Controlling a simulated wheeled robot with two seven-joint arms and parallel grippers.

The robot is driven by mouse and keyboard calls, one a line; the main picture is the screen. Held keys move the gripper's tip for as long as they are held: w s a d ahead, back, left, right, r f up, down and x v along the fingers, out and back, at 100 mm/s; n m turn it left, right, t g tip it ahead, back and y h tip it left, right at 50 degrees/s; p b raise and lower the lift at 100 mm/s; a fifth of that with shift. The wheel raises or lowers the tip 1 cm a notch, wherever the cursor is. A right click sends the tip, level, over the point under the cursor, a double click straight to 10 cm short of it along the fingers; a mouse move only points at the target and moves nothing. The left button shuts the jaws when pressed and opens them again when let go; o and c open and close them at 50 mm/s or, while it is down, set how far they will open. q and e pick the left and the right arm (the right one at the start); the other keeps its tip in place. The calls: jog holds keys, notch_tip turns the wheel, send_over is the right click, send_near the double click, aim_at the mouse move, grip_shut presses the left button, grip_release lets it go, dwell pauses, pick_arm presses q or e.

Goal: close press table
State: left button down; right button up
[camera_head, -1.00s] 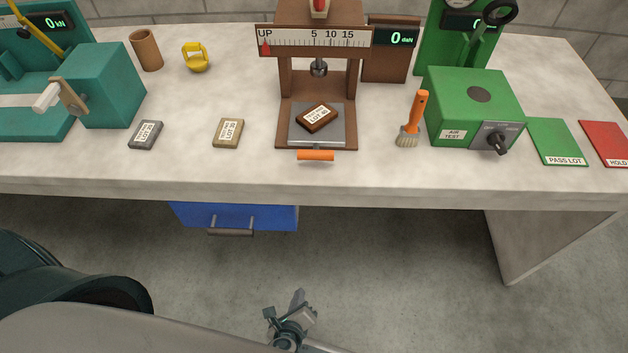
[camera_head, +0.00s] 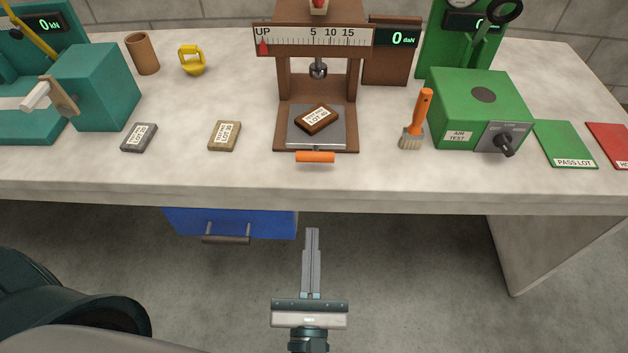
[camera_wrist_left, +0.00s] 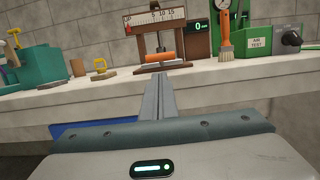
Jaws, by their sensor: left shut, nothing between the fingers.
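The brown press (camera_head: 284,83) stands on the bench in the middle of the head view. Its sliding table (camera_head: 296,143), a grey plate on a brown base, sticks out toward the bench's front edge. A brown sample block (camera_head: 317,119) lies on the plate. The table's orange handle (camera_head: 315,157) is at its front. My left gripper (camera_head: 312,232) is shut and empty, in front of the bench and below the handle, apart from it. In the left wrist view the shut fingers (camera_wrist_left: 160,85) point toward the orange handle (camera_wrist_left: 166,57). My right gripper is not seen.
A grey block (camera_head: 139,138) and a tan block (camera_head: 224,136) lie left of the press. An orange brush (camera_head: 416,115) and a green air test box (camera_head: 470,105) stand right of it. A blue drawer (camera_head: 230,222) hangs under the bench.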

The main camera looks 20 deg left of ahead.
aim_at(314, 188)
pick_arm(q)
jog(key=shift+w, duration=0.1)
